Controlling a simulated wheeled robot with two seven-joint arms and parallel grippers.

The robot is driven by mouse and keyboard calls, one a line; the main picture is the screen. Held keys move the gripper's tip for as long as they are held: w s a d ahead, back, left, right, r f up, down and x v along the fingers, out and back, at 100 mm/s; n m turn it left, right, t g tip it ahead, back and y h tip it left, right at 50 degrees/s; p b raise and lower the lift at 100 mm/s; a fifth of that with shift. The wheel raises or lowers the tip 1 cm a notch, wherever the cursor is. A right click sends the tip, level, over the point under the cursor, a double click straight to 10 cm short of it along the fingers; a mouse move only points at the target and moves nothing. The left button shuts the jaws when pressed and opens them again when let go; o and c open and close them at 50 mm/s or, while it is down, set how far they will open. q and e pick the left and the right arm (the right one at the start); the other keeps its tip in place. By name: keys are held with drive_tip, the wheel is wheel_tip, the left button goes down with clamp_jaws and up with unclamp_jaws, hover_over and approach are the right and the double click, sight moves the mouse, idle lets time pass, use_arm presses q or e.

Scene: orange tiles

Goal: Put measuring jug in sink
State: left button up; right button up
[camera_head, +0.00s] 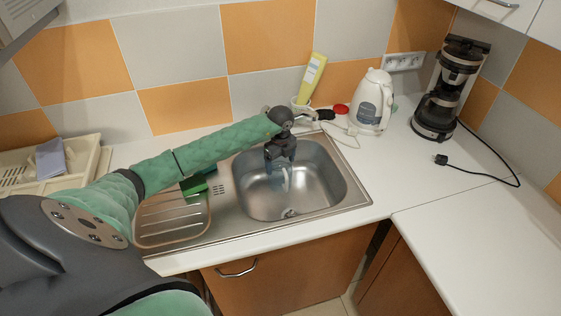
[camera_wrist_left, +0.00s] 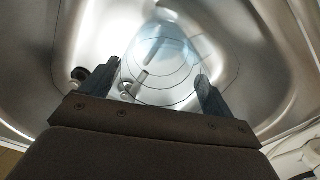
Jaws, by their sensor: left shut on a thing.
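The sink (camera_head: 318,190) is a steel basin set in the white counter, with a drainer on its left. My left gripper (camera_head: 281,163) is over the basin, pointing down. In the left wrist view, the clear measuring jug (camera_wrist_left: 163,68) shows between the two fingers of the gripper (camera_wrist_left: 155,85), with the steel basin around and behind it. The gripper is shut on the jug. In the head view the jug (camera_head: 284,178) is faint, just below the gripper within the basin outline. Whether it touches the basin floor I cannot tell. My right gripper is not in view.
A white kettle (camera_head: 371,103) and a black coffee maker (camera_head: 449,90) stand right of the sink. A yellow bottle (camera_head: 312,76) stands behind it. A green sponge (camera_head: 194,185) lies on the drainer. A dish rack (camera_head: 50,170) is at left. The right counter is mostly clear.

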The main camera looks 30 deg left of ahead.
use_arm(q)
drive_tip(key=shift+f, duration=0.45)
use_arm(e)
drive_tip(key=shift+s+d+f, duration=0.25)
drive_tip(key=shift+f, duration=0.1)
use_arm(q)
drive_tip(key=shift+f, duration=0.1)
drive_tip(key=o, duration=1.1)
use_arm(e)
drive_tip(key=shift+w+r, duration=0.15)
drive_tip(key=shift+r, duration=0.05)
